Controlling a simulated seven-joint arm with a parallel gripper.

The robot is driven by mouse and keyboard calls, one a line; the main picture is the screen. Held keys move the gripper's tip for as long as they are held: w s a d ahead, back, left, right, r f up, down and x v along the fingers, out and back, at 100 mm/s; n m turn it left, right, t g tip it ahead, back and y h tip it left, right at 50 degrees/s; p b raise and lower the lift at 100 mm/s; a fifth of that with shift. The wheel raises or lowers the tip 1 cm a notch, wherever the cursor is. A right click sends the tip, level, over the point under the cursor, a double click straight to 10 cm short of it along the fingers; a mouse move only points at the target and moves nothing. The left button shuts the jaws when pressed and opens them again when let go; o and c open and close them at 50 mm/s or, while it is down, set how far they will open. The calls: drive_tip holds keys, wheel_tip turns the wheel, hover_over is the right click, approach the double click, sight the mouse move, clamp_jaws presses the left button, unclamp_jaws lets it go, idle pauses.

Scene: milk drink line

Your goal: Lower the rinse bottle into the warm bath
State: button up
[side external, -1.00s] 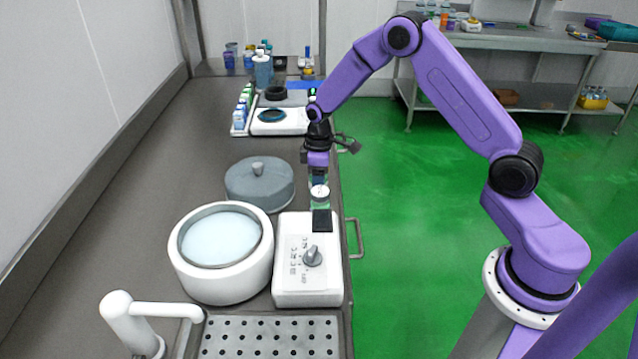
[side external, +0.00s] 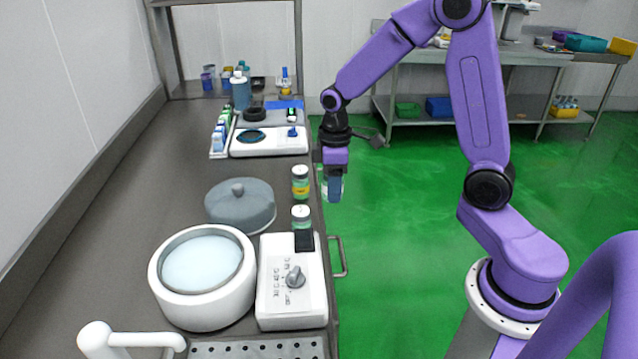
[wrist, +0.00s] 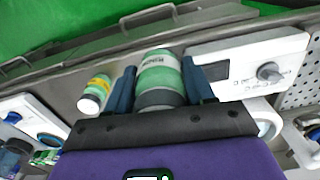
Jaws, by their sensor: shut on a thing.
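My gripper (side external: 333,198) is shut on the rinse bottle, which shows in the wrist view (wrist: 159,70) between the two blue fingers. The warm bath (side external: 162,285) is a round white tub with a grey metal rim and pale liquid inside, open at the top. It stands lower left of my gripper.
A yellow-banded bottle (side external: 300,184) and a green bottle with a white cap (side external: 301,217) stand near the bench edge, left of my gripper. A grey domed lid (side external: 240,205) lies behind the bath. A control box (side external: 291,302) with a knob stands right of it.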

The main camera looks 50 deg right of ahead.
drive_tip(key=w+a+r, duration=0.2)
drive_tip(key=a+r, duration=0.1)
drive_tip(key=a, duration=0.5)
drive_tip(key=w+a+r, duration=0.1)
drive_tip(key=a+r, duration=0.2)
drive_tip(key=a, duration=0.4)
drive_tip(key=w+a+f, duration=0.1)
drive_tip(key=w+a, duration=0.2)
drive_tip(key=a, duration=0.4)
drive_tip(key=w+a+f, duration=0.1)
drive_tip(key=w+a, duration=0.2)
drive_tip(key=a, duration=0.5)
drive_tip(key=shift+f, duration=0.35)
drive_tip(key=shift+f, duration=0.1)
drive_tip(key=shift+f, duration=2.8)
drive_tip(key=shift+f, duration=1.7)
